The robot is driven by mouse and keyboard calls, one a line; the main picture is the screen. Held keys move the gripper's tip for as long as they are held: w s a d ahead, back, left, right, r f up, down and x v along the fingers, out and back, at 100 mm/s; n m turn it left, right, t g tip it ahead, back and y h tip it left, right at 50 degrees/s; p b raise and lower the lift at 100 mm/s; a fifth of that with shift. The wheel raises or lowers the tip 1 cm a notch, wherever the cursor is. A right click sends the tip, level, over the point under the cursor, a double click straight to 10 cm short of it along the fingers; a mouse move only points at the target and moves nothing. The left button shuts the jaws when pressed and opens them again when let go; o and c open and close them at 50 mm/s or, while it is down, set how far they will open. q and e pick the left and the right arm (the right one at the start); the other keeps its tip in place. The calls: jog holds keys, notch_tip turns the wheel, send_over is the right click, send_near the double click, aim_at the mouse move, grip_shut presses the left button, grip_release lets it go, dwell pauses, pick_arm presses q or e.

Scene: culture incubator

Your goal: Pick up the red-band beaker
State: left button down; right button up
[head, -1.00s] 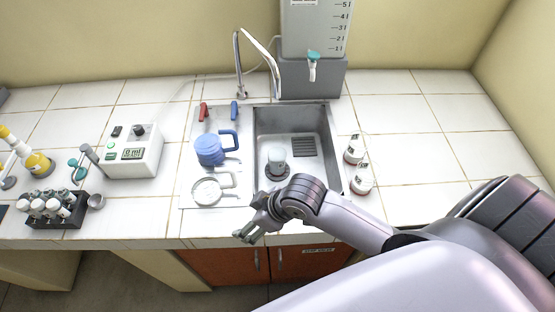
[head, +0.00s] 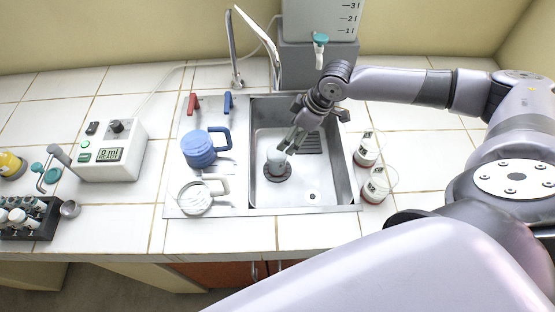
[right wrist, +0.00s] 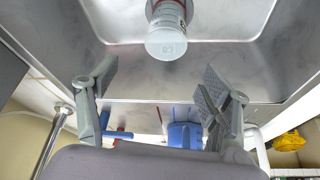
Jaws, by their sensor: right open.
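A pale cylindrical vessel (head: 277,160) stands upright on a dark round base in the sink. In the right wrist view this vessel (right wrist: 166,42) has a pale round end with faint lettering and some red around its far part; I cannot tell if that is a band. Two clear beakers, one farther back (head: 367,150) and one nearer (head: 378,186), stand on the counter right of the sink with dark reddish marks low down. My right gripper (head: 291,141) is above the sink beside the pale vessel. Its fingers (right wrist: 160,84) are spread and empty in the right wrist view.
The steel sink (head: 335,190) has raised walls, with a faucet (head: 236,50) behind it. A blue jug (head: 198,150) and a clear jug (head: 195,198) stand on the drainboard. A pump box (head: 112,155) and a vial rack (head: 35,220) are at left. A water tank stands behind.

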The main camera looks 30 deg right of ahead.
jog(key=p, duration=0.1)
send_near(278, 151)
jog(key=a+f, duration=0.4)
jog(key=f, duration=0.1)
jog(key=shift+w+f, duration=0.4)
jog(key=shift+f, duration=0.05)
jog(key=x, duration=0.3)
jog(key=p+x, duration=0.1)
jog(key=x, duration=0.1)
jog(key=shift+s, duration=0.35)
jog(key=c, duration=1.6)
jog(key=shift+r, duration=0.15)
jog(key=shift+r+b, duration=0.4)
jog(key=shift+r, duration=4.4)
